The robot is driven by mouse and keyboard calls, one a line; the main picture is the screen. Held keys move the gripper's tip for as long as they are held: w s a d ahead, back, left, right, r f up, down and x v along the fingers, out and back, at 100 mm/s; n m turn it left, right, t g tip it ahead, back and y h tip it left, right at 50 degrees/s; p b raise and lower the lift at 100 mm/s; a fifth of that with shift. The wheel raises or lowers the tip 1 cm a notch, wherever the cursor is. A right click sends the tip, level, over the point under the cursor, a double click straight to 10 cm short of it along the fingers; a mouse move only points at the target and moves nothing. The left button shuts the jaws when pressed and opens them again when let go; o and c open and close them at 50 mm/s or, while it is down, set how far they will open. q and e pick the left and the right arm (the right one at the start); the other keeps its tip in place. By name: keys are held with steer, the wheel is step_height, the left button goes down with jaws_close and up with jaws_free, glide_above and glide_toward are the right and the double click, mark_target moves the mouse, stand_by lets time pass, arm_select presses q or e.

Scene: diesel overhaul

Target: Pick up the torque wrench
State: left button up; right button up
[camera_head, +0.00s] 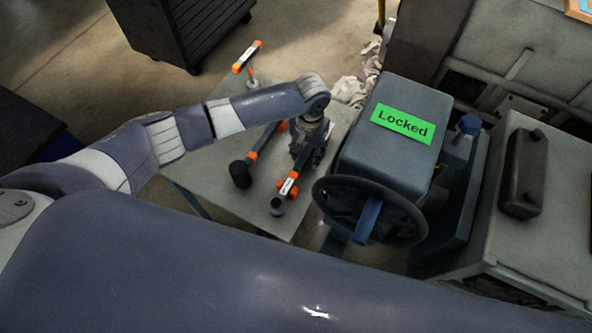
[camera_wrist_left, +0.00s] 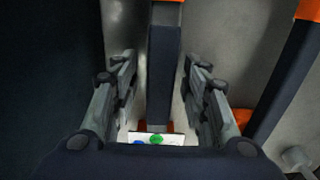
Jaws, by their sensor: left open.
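The torque wrench, a dark bar with orange bands and a small light panel (camera_head: 288,186), lies on the grey table (camera_head: 215,178). In the left wrist view its dark shaft (camera_wrist_left: 163,80) runs lengthwise between my fingers, with a white panel with green and blue marks (camera_wrist_left: 157,138) at the bottom. My left gripper (camera_head: 303,158) points down over the wrench; it also shows in the left wrist view (camera_wrist_left: 160,65). It is open, with a finger on each side of the shaft and gaps visible. The wrench's far end is hidden under my wrist. My right gripper is not shown.
A similar dark tool with orange bands (camera_head: 251,157) lies to the left on the table. An orange-handled tool (camera_head: 247,56) is at the back. A grey machine with a green "Locked" sign (camera_head: 403,122) and a black steering wheel (camera_head: 333,206) stand close on the right.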

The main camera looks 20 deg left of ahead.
arm_select(q)
jaws_close()
steer(key=shift+r, duration=0.15)
step_height(320, 180, up, 10)
steer(key=shift+f, duration=0.1)
stand_by(0.5)
stand_by(0.5)
